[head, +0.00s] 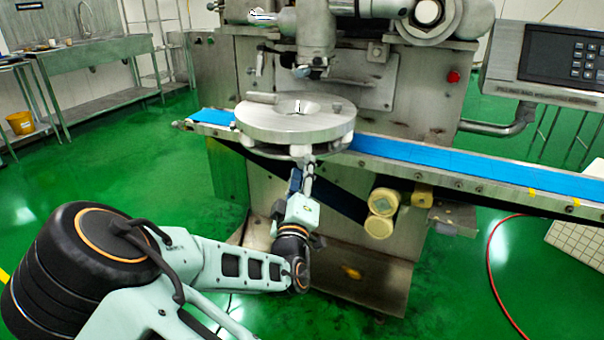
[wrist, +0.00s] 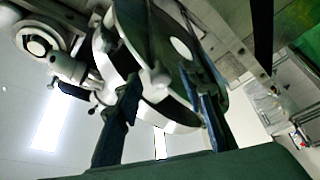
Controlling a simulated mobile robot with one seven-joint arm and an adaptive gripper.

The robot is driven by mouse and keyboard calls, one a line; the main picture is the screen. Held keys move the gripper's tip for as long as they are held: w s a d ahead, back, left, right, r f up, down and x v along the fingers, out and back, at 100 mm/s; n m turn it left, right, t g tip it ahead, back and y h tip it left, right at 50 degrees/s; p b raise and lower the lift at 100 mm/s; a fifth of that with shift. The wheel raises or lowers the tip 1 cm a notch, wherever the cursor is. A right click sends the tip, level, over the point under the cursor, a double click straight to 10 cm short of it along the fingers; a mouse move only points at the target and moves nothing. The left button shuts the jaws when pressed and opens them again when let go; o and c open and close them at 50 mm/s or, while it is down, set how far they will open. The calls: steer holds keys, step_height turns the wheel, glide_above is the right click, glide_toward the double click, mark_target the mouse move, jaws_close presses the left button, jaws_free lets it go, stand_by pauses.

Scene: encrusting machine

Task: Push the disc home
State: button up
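The disc (head: 295,128) is a thick, round grey metal plate with a hole at its centre. It lies roughly level on the front of the encrusting machine, above the blue belt. In the wrist view the disc (wrist: 180,50) is seen from below, dark underneath and partly hidden by a finger. My gripper (head: 308,166) points up at the disc's near edge, just below its front rim. In the wrist view my gripper (wrist: 160,90) has its two dark fingers well apart, with a pale rounded knob showing between them. I cannot tell whether a finger touches the disc.
The machine's head and nozzle (head: 314,68) hang above the disc. The blue conveyor belt (head: 480,170) runs to the right. Tan rollers (head: 381,212) sit below the belt. A control panel (head: 562,55) is at upper right. A red hose (head: 495,270) lies on the green floor.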

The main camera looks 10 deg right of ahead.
mark_target(317, 154)
jaws_close()
stand_by(0.3)
steer(key=w+d, duration=0.3)
steer(key=w, duration=0.2)
steer(key=w+d, duration=0.2)
steer(key=w, duration=0.1)
steer(key=shift+d, duration=0.35)
